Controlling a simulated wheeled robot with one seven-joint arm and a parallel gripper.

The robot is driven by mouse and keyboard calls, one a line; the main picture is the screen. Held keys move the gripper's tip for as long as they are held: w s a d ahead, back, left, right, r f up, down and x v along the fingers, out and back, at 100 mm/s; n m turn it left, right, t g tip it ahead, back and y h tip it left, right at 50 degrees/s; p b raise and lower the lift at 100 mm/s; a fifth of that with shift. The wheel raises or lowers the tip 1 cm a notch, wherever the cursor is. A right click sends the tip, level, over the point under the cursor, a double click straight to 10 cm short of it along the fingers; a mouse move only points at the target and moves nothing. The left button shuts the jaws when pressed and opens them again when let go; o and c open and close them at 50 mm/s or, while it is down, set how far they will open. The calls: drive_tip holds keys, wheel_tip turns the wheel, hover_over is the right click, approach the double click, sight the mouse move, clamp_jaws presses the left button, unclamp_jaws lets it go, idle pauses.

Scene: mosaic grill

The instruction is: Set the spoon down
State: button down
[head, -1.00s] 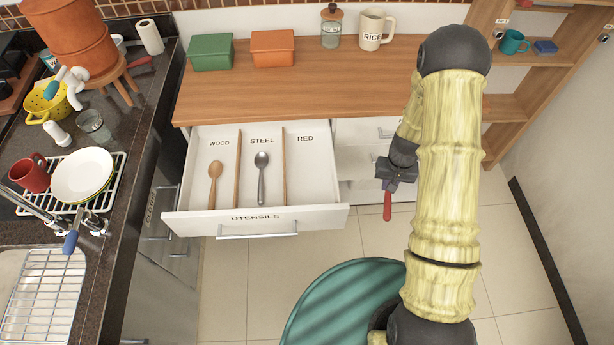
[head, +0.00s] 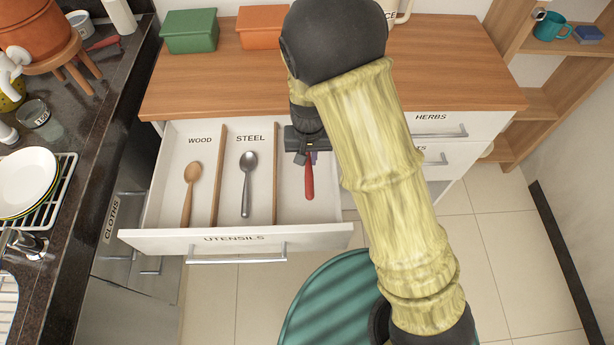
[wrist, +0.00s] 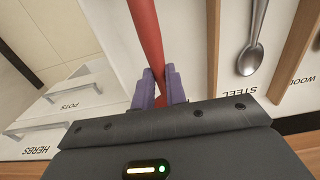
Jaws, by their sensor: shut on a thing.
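My gripper (head: 309,158) is shut on a red spoon (head: 309,182), with the red part pointing toward the drawer front. In the wrist view the purple fingertips (wrist: 160,88) clasp the red spoon (wrist: 146,35). In the head view it is over the right compartment of the open utensils drawer (head: 330,236). I cannot tell whether the spoon touches the drawer floor. A wooden spoon (head: 191,190) lies in the WOOD compartment and a steel spoon (head: 247,180) in the STEEL compartment. The RED label is hidden behind my arm.
Wooden dividers (head: 276,175) separate the compartments. The wooden counter (head: 225,90) overhangs the drawer's back, with a green box (head: 189,31) and an orange box (head: 262,27) on it. A dark counter with dishes is at left.

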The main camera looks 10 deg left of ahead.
drive_tip(key=shift+s+a+r, duration=0.1)
drive_tip(key=shift+s+a, duration=0.05)
drive_tip(key=shift+a, duration=0.45)
hover_over(304, 183)
drive_tip(key=shift+f+b, duration=0.4)
drive_tip(key=shift+f, duration=2.75)
drive_tip(key=shift+f, duration=1.9)
